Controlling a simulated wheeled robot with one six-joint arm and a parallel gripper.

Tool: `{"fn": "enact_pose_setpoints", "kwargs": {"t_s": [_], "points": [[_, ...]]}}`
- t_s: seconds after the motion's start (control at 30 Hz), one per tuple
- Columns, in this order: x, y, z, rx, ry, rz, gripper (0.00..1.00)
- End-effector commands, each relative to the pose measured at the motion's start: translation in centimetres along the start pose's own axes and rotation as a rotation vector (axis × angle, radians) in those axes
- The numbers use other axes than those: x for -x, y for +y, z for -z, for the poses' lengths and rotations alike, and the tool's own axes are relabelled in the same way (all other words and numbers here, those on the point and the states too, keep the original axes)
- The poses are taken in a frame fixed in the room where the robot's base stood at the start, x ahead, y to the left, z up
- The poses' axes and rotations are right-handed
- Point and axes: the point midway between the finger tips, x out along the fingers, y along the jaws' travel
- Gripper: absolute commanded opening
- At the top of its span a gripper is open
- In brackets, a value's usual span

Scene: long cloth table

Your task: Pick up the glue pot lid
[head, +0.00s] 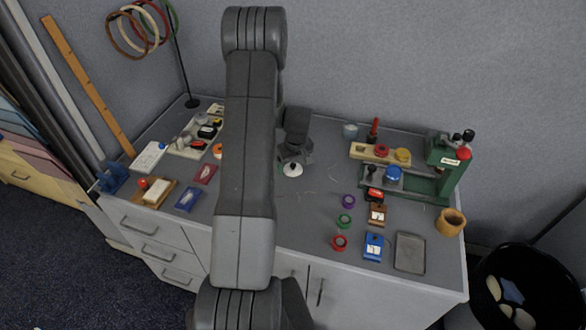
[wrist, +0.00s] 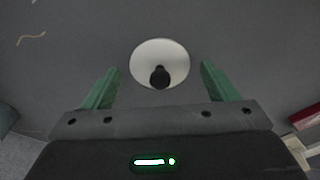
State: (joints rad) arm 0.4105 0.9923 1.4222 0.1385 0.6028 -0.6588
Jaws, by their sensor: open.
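The glue pot lid (wrist: 147,56) is a round white disc with a black knob in the wrist view. It lies on the grey cloth, between and a little beyond my open fingers. In the head view the lid (head: 292,170) shows as a small white disc with a dark knob, just below my gripper (head: 293,152). In the wrist view my gripper (wrist: 160,86) has two green fingers spread wide, one on each side of the lid, with nothing held. My arm hides part of the table left of the lid in the head view.
The cloth around the lid is clear. To the right are rings such as the purple one (head: 348,201), a wooden rack (head: 362,150) and a green press (head: 446,160). Left of my arm are a red card (head: 205,174) and a blue card (head: 187,200).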

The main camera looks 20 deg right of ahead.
Motion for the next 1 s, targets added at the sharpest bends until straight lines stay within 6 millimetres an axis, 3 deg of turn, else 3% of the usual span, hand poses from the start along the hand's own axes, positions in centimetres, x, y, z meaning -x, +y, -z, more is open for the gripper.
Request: {"fn": "enact_pose_setpoints", "kwargs": {"t_s": [0.03, 0.27, 0.67, 1.0], "points": [[0.0, 0.0, 0.0, 0.000, 0.000, 0.000, 0.80], [0.0, 0.0, 0.0, 0.000, 0.000, 0.000, 0.35], [0.3, 0.0, 0.1, 0.000, 0.001, -0.001, 0.35], [5.2, 0.0, 0.8, 0.001, 0.004, -0.003, 0.35]]}}
